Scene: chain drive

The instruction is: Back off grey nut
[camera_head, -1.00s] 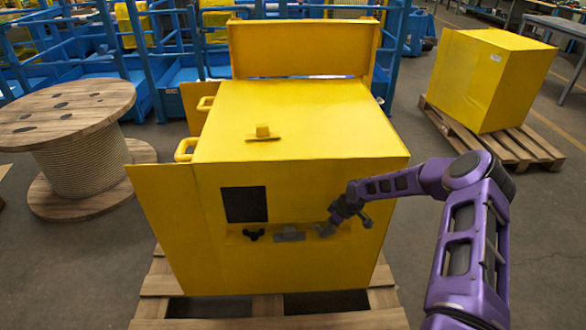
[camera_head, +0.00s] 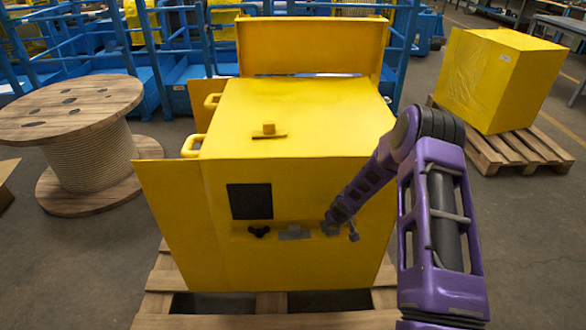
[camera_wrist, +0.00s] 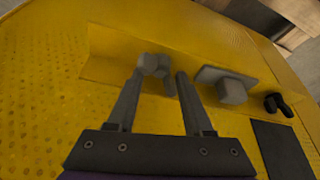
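The grey nut (camera_wrist: 153,64), a small grey piece with a short arm, sits on the yellow ledge in the wrist view. My gripper (camera_wrist: 160,76) is open, with its two fingers apart and their tips near the nut, the left tip closer to it. Whether either finger touches it, I cannot tell. In the head view, my gripper (camera_head: 335,226) is at the right end of the ledge on the yellow box's front, and it largely hides the nut. A grey block on a plate (camera_wrist: 231,90) sits beside the nut; it also shows in the head view (camera_head: 294,232).
A black three-lobed knob (camera_head: 259,231) sits left of the grey block, below a dark square panel (camera_head: 250,201). The yellow box (camera_head: 310,125) stands on a wooden pallet (camera_head: 155,305). A side door (camera_head: 163,225) stands open at left. A loose part (camera_head: 269,131) lies on top.

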